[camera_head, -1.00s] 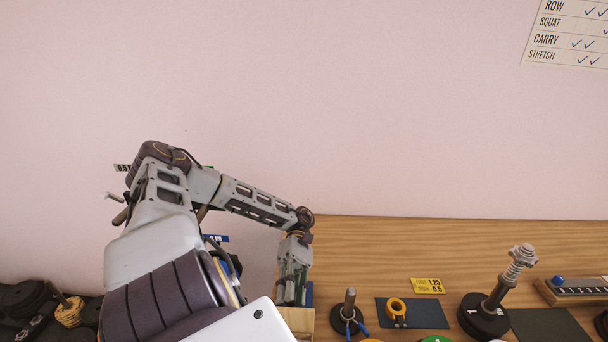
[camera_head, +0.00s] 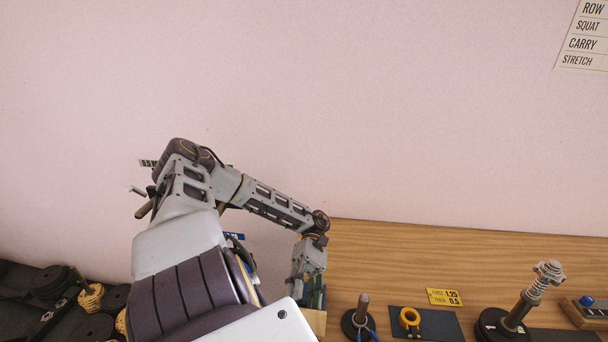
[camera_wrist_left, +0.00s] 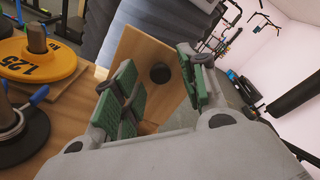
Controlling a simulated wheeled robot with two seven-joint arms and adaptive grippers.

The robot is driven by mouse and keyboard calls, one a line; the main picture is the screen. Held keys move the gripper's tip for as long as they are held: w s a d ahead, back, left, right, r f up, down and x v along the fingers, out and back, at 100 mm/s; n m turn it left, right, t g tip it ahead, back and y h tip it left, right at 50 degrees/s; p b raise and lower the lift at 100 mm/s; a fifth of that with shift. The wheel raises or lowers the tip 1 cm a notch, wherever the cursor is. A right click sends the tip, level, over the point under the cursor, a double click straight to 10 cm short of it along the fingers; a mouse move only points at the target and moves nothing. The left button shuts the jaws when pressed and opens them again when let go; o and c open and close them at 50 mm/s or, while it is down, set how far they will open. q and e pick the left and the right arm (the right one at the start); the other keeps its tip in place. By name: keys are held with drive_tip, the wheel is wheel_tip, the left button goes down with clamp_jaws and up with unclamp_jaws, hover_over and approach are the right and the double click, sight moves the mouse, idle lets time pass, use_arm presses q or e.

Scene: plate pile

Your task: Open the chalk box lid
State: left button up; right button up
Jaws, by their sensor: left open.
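A light wooden panel with a round black spot or knob (camera_wrist_left: 146,62) shows between the fingers in the left wrist view; it looks like the chalk box lid. Whether it is raised or closed is unclear. In the head view only a pale wooden piece (camera_head: 317,323) shows below my left gripper (camera_head: 312,294), at the table's left end. In the wrist view my left gripper (camera_wrist_left: 157,90) is open, its green-padded fingers apart on either side of the panel. I cannot tell whether they touch it. My right gripper is in neither view.
The wooden table (camera_head: 430,238) holds a black peg stand (camera_head: 362,310), a dark mat (camera_head: 440,325) with a yellow ring (camera_head: 409,318), a yellow card (camera_head: 444,297) and a spring-collared post (camera_head: 525,300). Dark weights (camera_head: 52,283) lie lower left.

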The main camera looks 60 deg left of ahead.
use_arm(q)
wheel_tip(320, 180, up, 10)
idle(1.1)
idle(0.6)
